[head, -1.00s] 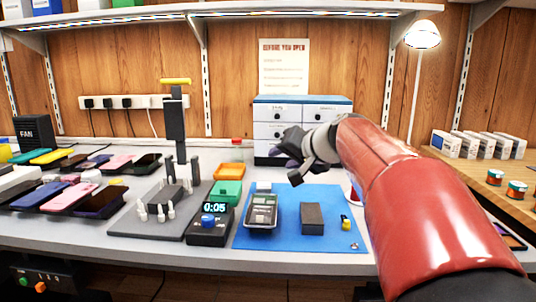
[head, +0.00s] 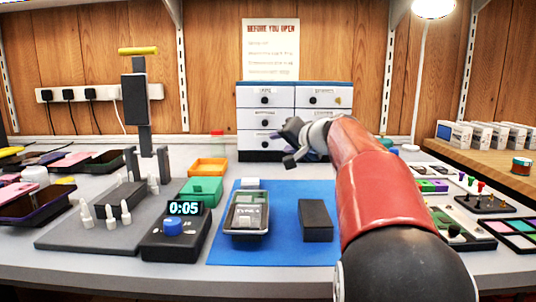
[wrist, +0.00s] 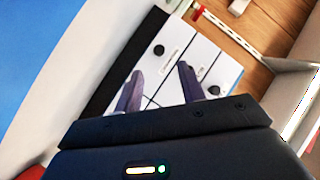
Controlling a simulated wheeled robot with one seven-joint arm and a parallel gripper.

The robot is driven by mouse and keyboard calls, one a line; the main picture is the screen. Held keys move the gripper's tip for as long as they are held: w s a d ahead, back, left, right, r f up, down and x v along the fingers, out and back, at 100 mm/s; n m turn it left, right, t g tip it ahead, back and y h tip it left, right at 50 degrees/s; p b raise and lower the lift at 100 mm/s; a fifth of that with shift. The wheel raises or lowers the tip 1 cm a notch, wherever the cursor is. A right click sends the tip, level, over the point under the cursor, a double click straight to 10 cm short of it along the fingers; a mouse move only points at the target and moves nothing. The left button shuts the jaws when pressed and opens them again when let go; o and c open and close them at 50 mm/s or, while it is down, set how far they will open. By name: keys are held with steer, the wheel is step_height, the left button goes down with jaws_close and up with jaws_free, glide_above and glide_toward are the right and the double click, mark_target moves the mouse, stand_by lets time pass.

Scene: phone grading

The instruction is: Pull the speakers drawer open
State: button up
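A white drawer cabinet (head: 288,103) with a blue top and dark base stands at the back of the bench. Its drawers have round black knobs and small labels too blurred to read, so I cannot tell which one is the speakers drawer. The drawers in sight look shut. My gripper (head: 288,145) is in front of the cabinet's lower part, and my arm hides the lower right drawers. In the wrist view, my gripper's two dark fingers (wrist: 160,88) are apart and empty, with the cabinet front (wrist: 180,62) beyond them. One knob (wrist: 158,50) shows above the fingers, and another (wrist: 215,90) to their right.
A blue mat (head: 221,240) with a phone in a tray (head: 250,213) and a dark block (head: 316,220) lies in front. A timer (head: 175,236), a press stand (head: 136,100) and green and orange trays are left. Parts and a palette lie right of my arm.

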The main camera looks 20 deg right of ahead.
mark_target(266, 145)
steer(key=p+x, duration=0.1)
steer(key=x, duration=0.7)
steer(key=shift+f, duration=0.15)
jaws_close()
